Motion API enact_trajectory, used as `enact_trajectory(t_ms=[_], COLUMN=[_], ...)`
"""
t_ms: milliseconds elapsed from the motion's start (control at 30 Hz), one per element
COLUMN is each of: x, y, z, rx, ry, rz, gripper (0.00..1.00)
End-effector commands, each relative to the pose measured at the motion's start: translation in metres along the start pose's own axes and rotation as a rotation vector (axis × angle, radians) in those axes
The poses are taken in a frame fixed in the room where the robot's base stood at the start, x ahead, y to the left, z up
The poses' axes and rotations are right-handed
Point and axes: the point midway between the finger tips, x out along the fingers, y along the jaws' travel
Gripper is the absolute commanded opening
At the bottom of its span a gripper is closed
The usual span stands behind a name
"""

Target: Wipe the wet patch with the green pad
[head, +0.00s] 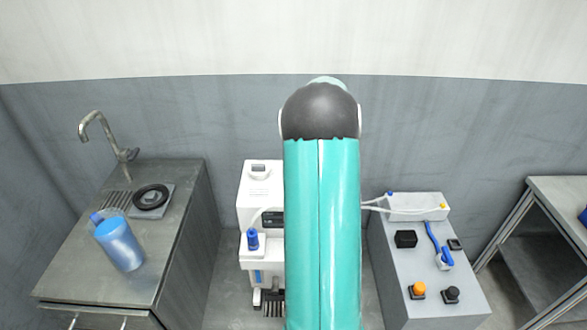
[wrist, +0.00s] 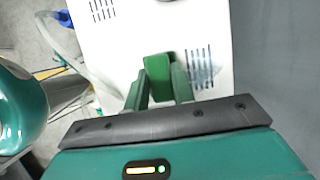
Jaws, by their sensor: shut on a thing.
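The green pad (wrist: 157,68) is held between the fingers of my gripper (wrist: 158,82), in the wrist view. The gripper is shut on it. The pad is over the white top (wrist: 125,42) of a machine; I cannot tell whether it touches the surface. A bluish-grey smear, which looks like the wet patch (wrist: 203,72), lies just right of the pad, across some dark slots. In the head view the white machine (head: 257,180) stands partly behind my teal arm, which hides the gripper, pad and patch.
A metal sink counter (head: 180,215) with a tap (head: 95,122), blue jug (head: 119,244) and black ring (head: 151,197) is at left. A grey console (head: 408,268) with knobs and a blue-handled tool (head: 432,238) stands right of the machine. A metal table (head: 560,190) is at far right.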

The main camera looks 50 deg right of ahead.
Motion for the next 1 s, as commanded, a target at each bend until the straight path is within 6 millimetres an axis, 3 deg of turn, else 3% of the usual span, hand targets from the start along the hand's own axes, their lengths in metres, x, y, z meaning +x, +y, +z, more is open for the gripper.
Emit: enact_trajectory(t_ms=[633, 1000], x=[-0.014, -0.016], y=[0.002, 0.002], z=[-0.04, -0.041], rx=[0.006, 0.004], ry=[0.005, 0.004], rz=[0.005, 0.005], gripper=[0.0, 0.0])
